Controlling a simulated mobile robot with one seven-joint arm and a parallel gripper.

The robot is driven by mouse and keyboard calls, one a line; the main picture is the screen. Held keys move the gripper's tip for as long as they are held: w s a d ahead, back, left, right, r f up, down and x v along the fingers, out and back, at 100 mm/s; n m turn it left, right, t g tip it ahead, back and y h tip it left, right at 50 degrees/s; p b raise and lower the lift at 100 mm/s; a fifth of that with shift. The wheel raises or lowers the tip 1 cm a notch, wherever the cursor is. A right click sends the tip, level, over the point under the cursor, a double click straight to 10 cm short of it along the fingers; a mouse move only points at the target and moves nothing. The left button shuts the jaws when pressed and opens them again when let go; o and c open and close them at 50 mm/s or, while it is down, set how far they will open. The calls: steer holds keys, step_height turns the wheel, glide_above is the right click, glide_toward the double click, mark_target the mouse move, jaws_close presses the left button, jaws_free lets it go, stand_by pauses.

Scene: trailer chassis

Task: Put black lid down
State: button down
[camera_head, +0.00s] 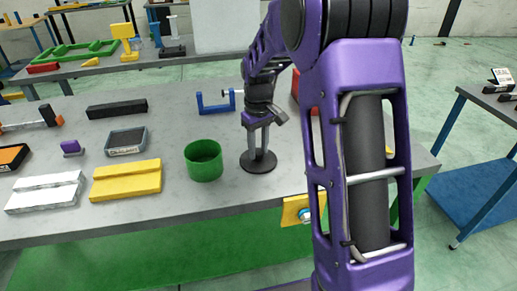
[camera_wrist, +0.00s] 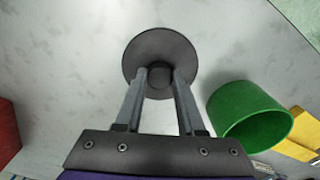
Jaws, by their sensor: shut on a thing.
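The black lid (camera_head: 258,166) is a flat round disc with a knob on top. It is at the grey tabletop, just right of the green cup; whether it touches the table or hovers slightly above it I cannot tell. My gripper (camera_head: 260,150) points down over it, shut on its knob. In the wrist view the lid (camera_wrist: 146,48) lies beyond the fingers, and my gripper (camera_wrist: 160,82) has its two fingertips on either side of the knob. The green cup (camera_head: 204,165) is open at the top; it also shows at the right in the wrist view (camera_wrist: 250,112).
A yellow block (camera_head: 126,180) and a white block (camera_head: 45,192) lie left of the cup. A blue clamp (camera_head: 216,102) stands behind it. A dark tray (camera_head: 126,142) and a black bar (camera_head: 117,109) lie further left. The grey table (camera_head: 190,215) is bare in front of the cup.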

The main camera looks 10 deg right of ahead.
mark_target(258, 151)
steer(key=shift+f, duration=0.2)
steer(key=c, duration=0.5)
jaws_free()
steer(key=shift+r, duration=0.1)
step_height(258, 151, up, 12)
steer(key=shift+r+p, duration=0.15)
steer(key=shift+p, duration=0.8)
